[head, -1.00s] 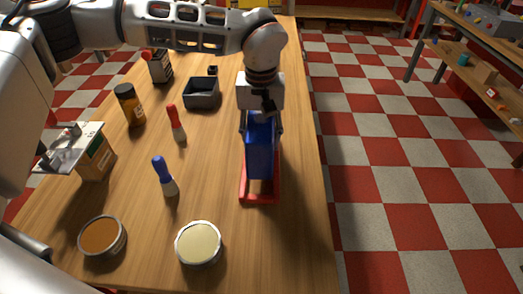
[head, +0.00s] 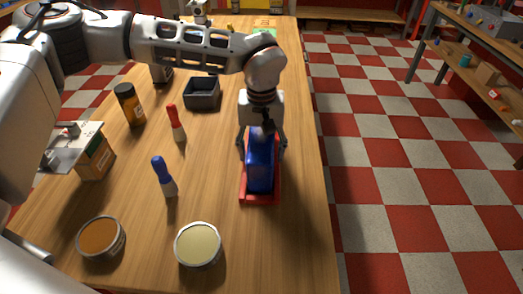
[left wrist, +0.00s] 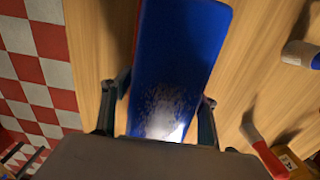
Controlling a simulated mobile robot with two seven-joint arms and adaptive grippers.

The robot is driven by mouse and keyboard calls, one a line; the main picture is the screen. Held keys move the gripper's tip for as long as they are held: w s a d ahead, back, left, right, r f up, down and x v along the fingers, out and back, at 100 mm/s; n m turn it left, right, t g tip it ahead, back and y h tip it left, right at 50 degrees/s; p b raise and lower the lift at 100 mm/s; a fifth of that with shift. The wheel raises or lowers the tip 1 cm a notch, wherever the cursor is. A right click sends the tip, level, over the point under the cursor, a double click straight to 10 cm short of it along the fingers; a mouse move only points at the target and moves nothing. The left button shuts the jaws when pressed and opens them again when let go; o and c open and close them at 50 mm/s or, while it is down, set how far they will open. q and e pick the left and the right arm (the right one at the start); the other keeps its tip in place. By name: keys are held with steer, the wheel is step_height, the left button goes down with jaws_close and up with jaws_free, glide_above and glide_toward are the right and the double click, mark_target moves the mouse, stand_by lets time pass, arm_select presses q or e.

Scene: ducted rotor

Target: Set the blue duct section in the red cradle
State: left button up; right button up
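The blue duct section (head: 261,170) stands on the red cradle (head: 260,199), with the cradle's red rim showing around its near end. I cannot tell whether it is fully seated. My left gripper (head: 262,145) is over the far end of the duct, with its fingers spread on either side and small gaps to the duct. The left wrist view shows the duct (left wrist: 180,50) between the open fingers (left wrist: 160,105), with a bright glare on its surface. The cradle is mostly hidden there. My right gripper is not in view.
Two round tins (head: 198,245) (head: 101,238) stand at the near edge. The table's right edge is close to the cradle.

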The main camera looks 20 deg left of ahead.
mark_target(261, 131)
arm_select(q)
steer(key=shift+r, duration=0.4)
step_height(261, 131, up, 10)
steer(key=shift+r+p, duration=0.15)
steer(key=shift+p, duration=0.65)
steer(key=shift+r, duration=0.5)
